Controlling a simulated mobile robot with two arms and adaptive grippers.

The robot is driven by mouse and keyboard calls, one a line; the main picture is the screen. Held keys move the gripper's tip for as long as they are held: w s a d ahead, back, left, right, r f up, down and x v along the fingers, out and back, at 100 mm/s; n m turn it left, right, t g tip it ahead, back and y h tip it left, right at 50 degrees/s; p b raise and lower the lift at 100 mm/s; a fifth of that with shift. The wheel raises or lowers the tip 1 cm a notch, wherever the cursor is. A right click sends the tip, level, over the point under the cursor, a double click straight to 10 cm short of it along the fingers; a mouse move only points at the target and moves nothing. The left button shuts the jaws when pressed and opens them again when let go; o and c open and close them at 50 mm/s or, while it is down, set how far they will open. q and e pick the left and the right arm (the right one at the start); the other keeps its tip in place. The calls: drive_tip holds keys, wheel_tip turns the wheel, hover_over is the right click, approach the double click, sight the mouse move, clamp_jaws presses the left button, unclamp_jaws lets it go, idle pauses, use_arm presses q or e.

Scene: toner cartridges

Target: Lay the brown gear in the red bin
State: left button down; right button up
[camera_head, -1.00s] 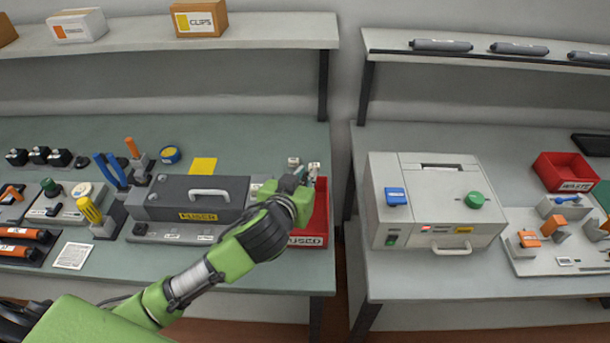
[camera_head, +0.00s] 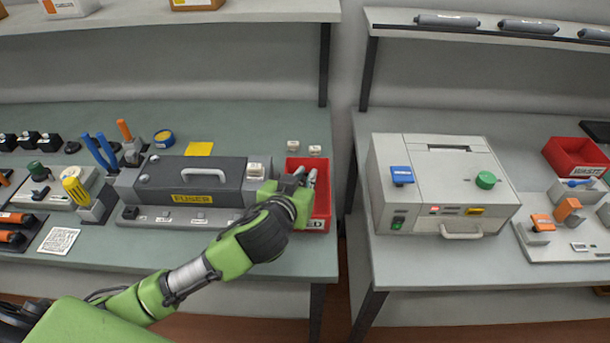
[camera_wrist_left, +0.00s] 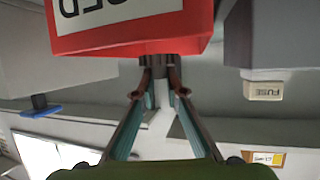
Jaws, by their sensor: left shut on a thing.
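My left gripper (camera_head: 307,176) is in front of the red bin (camera_head: 321,208) in the head view, overlapping the bin's opening and left part. The bin stands at the right end of the left bench; its label is partly covered. In the left wrist view the gripper (camera_wrist_left: 162,82) is shut on a small brown piece, the brown gear (camera_wrist_left: 172,67), of which only a part shows at the fingertips. The red bin (camera_wrist_left: 190,35) with its white label fills the top of that view, close to the gear; whether they touch I cannot tell. My right gripper is out of view.
A grey fuser unit (camera_head: 190,182) stands left of the bin. Two small white blocks (camera_head: 293,147) sit behind the bin. A white machine (camera_head: 440,185) stands on the right bench across a gap. A second red bin marked WASTE (camera_head: 577,160) is far right.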

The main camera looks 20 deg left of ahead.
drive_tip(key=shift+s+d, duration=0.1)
use_arm(q)
drive_tip(key=c, duration=2)
unclamp_jaws()
drive_tip(key=shift+r, duration=0.1)
drive_tip(key=shift+o, duration=0.2)
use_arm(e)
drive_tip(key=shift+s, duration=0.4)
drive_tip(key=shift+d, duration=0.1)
